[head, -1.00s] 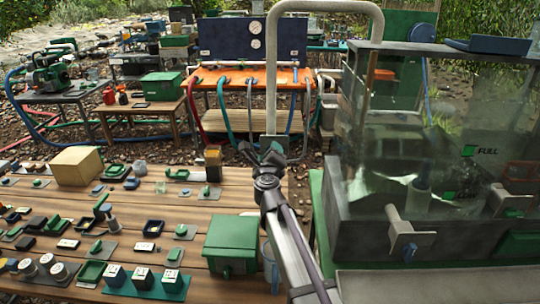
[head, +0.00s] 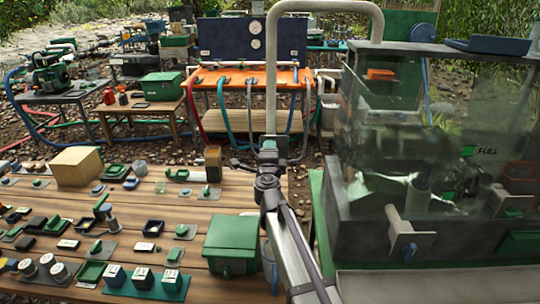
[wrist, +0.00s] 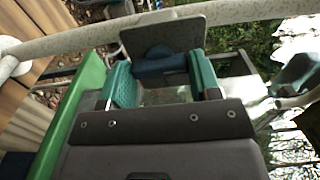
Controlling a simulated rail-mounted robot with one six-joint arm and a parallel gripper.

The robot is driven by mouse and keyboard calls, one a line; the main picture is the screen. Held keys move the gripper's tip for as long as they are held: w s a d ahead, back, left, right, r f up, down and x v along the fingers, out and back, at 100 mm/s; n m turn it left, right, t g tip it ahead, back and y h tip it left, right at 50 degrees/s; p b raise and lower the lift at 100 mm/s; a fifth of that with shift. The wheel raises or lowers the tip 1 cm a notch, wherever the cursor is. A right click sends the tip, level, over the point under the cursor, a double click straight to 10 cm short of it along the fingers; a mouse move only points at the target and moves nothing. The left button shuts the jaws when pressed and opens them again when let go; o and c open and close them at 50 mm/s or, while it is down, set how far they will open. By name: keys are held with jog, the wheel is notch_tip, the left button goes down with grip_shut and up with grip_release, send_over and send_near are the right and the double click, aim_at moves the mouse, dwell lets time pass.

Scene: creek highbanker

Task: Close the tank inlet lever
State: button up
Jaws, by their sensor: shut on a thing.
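The tank inlet lever (wrist: 158,64) shows in the wrist view as a dark blue handle in front of a grey plate (wrist: 164,34) on the pale pipe. My gripper (wrist: 163,80) has its two green fingers on either side of the blue handle and is shut on it. In the head view my gripper (head: 269,152) is at the lower end of the arched pipe (head: 271,80) and hides most of the lever. The glass tank (head: 355,222) stands to the right, with cloudy, stirred water inside and a FULL mark.
A wooden table (head: 180,205) with many small parts and a green box (head: 231,245) lies to the left of my arm. An orange bench (head: 200,75) with hoses stands behind.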

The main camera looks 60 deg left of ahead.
dwell(0.4)
jog(key=o, duration=0.9)
jog(key=v, duration=1)
jog(key=shift+s+d, duration=0.3)
jog(key=v, duration=1.2)
